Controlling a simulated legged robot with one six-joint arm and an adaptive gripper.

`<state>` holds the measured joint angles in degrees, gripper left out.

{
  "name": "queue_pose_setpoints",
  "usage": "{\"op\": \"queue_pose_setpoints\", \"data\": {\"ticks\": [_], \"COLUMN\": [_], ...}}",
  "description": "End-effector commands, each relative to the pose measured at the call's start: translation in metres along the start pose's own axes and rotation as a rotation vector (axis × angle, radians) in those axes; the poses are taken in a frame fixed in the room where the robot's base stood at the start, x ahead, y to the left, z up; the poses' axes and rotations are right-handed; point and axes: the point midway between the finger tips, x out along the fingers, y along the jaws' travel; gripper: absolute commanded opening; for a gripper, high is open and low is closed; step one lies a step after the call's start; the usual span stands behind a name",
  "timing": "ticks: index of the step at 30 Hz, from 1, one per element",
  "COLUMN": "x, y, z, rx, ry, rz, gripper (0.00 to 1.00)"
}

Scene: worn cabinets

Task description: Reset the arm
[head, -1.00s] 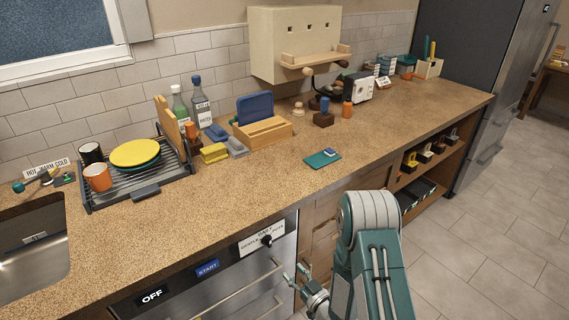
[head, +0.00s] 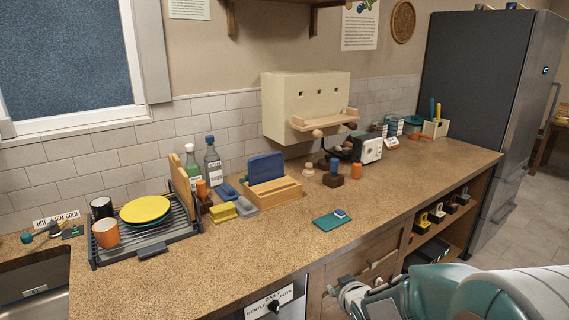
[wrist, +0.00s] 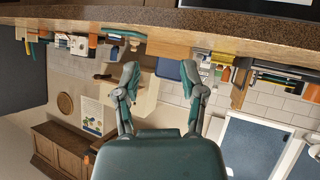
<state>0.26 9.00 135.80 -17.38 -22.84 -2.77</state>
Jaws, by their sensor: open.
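My arm (head: 470,292) shows at the bottom right of the head view, bent low in front of the wooden drawers. Its outer end is partly cut off by the lower edge there. In the wrist view my gripper (wrist: 160,80) has its two teal-tipped fingers spread apart, with nothing between them. The wrist picture is upside down, with the counter along its top. The fingers overlap the wall cabinet and the blue board in that picture, but I see no contact.
The brown counter (head: 190,270) carries a dish rack (head: 150,247), a wooden holder with a blue board (head: 266,167), a teal mat (head: 331,220) and a toaster (head: 367,148). A cream box (head: 300,98) is on the wall. A dark fridge (head: 470,80) stands right. Floor is clear at far right.

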Motion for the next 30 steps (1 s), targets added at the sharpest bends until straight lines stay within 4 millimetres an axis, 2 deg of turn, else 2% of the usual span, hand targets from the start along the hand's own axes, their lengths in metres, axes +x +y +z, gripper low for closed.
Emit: {"op": "queue_pose_setpoints", "data": {"ticks": [3, 10, 16, 21, 25, 30], "x": [-0.036, -0.109, -0.176, -0.233, -0.266, -0.284], "y": [0.01, 0.017, 0.01, -0.005, -0.017, -0.025], "z": [-0.01, -0.01, 0.0, 0.016, 0.028, 0.036], "rx": [0.035, 0.126, 0.215, 0.286, 0.327, 0.348], "ry": [-0.065, -0.207, -0.325, -0.421, -0.478, -0.517], "rz": [0.039, 0.083, 0.088, 0.067, 0.044, 0.027], "gripper": [0.53, 0.53, 0.53, 0.53, 0.53, 0.53]}}
